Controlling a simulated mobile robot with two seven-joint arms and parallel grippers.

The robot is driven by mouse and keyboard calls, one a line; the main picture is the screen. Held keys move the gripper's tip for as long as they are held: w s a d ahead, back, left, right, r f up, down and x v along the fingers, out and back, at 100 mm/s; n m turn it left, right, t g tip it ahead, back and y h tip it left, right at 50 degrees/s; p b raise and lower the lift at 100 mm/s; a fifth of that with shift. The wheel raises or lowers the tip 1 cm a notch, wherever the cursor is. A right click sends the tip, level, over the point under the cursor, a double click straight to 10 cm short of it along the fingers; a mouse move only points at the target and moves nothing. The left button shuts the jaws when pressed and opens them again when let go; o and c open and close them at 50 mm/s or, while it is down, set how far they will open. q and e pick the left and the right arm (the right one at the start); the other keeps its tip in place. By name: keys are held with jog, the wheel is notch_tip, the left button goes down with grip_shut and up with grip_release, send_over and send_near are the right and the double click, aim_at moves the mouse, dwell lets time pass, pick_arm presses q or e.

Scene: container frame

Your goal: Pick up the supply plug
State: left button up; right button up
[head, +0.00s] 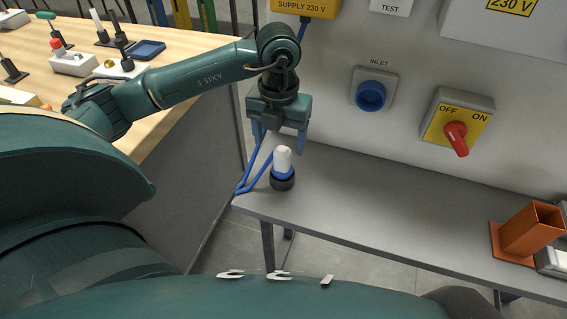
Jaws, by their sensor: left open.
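The supply plug (283,163) stands upright on the grey shelf (370,205), near its left end. It has a white top, a blue ring and a dark base. A blue cable (252,170) loops on the shelf to its left and runs up behind my gripper toward the yellow supply box (305,6). I cannot tell whether the fingers flank the plug. My right gripper is not in view.
A blue inlet socket (371,95) and a yellow switch box with a red knob (456,136) are on the wall. An orange bracket (530,230) stands at the shelf's right end. A wooden table (190,50) with several small items is at left. The shelf's middle is clear.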

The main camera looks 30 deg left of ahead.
aim_at(282, 163)
pick_arm(q)
jog(key=f, duration=0.5)
jog(key=f+p, duration=0.1)
jog(key=f, duration=0.2)
jog(key=shift+w+f, duration=0.2)
jog(key=shift+w, duration=0.2)
jog(key=shift+c, duration=0.5)
jog(key=c, duration=1.4)
